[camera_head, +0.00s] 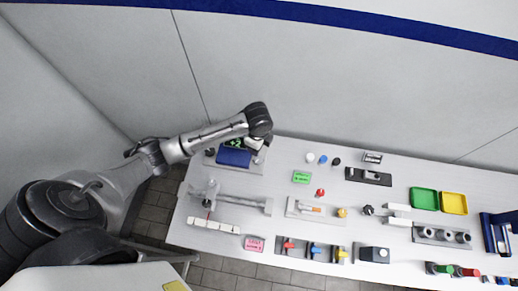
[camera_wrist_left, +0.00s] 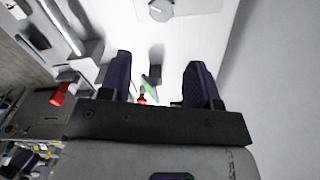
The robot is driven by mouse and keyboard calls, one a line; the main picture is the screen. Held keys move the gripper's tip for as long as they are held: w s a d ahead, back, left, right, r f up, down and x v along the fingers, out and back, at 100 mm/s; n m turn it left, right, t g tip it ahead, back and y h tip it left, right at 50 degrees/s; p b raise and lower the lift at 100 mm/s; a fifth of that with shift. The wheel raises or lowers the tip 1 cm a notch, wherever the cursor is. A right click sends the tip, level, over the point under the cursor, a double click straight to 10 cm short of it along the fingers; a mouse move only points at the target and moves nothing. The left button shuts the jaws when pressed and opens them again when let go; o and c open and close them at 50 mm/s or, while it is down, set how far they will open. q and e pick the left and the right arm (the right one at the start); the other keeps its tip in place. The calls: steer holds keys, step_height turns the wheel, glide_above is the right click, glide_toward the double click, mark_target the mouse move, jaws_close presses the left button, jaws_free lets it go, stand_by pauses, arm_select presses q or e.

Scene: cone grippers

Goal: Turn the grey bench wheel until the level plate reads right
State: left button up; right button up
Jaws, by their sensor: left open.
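My left gripper (camera_wrist_left: 160,80) is open in the left wrist view, its two dark fingers apart. Nothing is gripped between them; a small red part (camera_wrist_left: 142,98) shows beyond the gap. A grey round knob (camera_wrist_left: 160,10) on a pale plate, perhaps the bench wheel, lies at the top of that view, beyond the fingertips. In the head view my left wrist is above the back left of the bench, over a blue block (camera_head: 234,157). A dark display with green characters, seemingly "+2" (camera_head: 236,142), sits behind the block and may be the level reading. My right gripper is not in view.
A wall stands behind. Bare bench lies between the fixtures.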

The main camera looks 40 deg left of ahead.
mark_target(258, 160)
arm_select(q)
step_height(258, 160, down, 12)
steer(key=shift+r, duration=0.2)
steer(key=shift+w+f+b, duration=0.1)
steer(key=shift+f+b, duration=0.2)
steer(key=shift+f, duration=0.7)
steer(key=shift+c, duration=0.3)
